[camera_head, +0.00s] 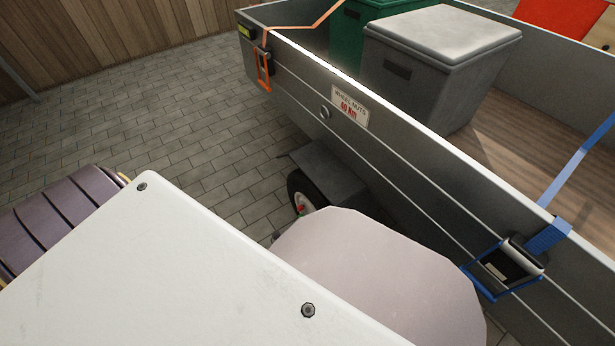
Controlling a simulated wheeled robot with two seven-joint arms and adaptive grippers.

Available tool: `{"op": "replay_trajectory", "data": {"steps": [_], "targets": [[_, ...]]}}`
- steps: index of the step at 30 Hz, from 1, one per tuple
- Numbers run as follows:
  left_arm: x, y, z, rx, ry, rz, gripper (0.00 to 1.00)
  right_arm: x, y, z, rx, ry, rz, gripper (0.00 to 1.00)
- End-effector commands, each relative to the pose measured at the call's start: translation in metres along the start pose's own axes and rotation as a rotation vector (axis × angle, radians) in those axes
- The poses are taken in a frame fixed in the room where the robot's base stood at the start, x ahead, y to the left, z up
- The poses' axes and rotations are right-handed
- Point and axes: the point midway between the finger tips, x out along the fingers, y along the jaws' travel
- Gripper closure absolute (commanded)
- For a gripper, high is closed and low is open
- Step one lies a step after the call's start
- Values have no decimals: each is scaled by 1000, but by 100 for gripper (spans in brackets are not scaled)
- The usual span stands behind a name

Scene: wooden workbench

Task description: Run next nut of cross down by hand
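The trailer wheel (306,192) shows only in part, below the grey side wall of the trailer (340,140). It has a black tyre and a pale rim, with a small red spot near the rim. The wheel nuts cannot be made out at this size. Pale rounded and flat parts, which look like my own arm links, fill the lower picture and hide the lower part of the wheel. Neither of my grippers is in view.
A "wheel nuts" label (350,106) is on the side wall. The trailer carries a grey lidded box (430,75) and a green box (346,30). A blue strap with a ratchet (512,262) hangs over the wall. Paving (170,125) left of the trailer is clear.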

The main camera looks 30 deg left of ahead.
Motion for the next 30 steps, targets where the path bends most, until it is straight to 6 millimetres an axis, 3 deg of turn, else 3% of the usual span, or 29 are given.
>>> {"op": "replay_trajectory", "data": {"steps": [10, 11, 15, 30], "targets": [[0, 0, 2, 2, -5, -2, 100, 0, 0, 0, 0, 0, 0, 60], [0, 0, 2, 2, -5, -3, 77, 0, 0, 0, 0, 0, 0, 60], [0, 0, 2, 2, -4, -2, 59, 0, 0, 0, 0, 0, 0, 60], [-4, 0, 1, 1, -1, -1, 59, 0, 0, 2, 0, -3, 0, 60]]}}
